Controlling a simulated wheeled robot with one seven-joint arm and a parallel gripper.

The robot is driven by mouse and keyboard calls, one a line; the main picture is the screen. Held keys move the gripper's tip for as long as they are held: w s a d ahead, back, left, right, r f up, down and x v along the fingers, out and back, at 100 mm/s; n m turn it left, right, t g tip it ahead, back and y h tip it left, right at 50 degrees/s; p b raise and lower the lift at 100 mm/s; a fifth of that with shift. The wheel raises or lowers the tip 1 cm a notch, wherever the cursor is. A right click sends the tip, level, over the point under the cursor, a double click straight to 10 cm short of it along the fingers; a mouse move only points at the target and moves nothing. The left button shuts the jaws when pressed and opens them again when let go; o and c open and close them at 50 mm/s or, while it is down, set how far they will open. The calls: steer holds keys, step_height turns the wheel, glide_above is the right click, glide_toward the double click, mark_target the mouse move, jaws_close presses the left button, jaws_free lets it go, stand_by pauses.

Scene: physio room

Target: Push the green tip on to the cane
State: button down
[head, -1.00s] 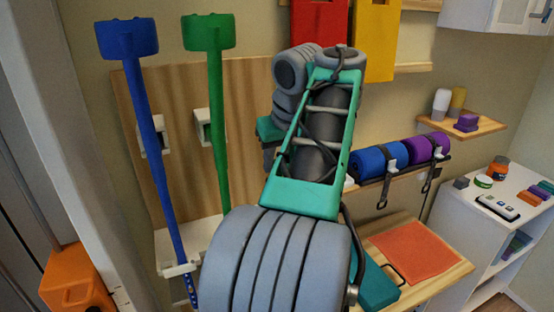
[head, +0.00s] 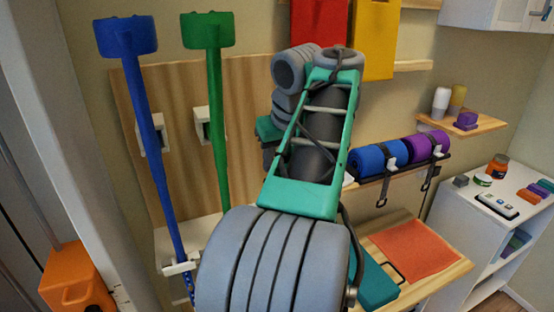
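A green cane (head: 215,110) stands upright against the wooden wall board, with a wide green head at its top. A blue cane (head: 147,120) of the same shape leans to its left, with small holes near its low end. The lower end of the green cane is hidden behind my arm. I cannot make out a separate green tip. My arm fills the middle of the view, and my gripper is hidden behind it or out of frame.
White brackets (head: 150,138) hold the canes at the board. A wooden bench top (head: 445,268) with an orange mat (head: 412,250) lies right of my arm. Blue and purple rolls (head: 380,158) rest on a rack. A white cabinet (head: 455,225) stands at right, an orange container (head: 75,282) at lower left.

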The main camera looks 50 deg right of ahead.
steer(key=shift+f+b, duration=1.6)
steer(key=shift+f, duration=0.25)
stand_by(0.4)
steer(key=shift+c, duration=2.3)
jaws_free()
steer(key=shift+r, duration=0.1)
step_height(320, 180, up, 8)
steer(key=p, duration=0.8)
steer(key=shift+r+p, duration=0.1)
steer(key=shift+p, duration=0.3)
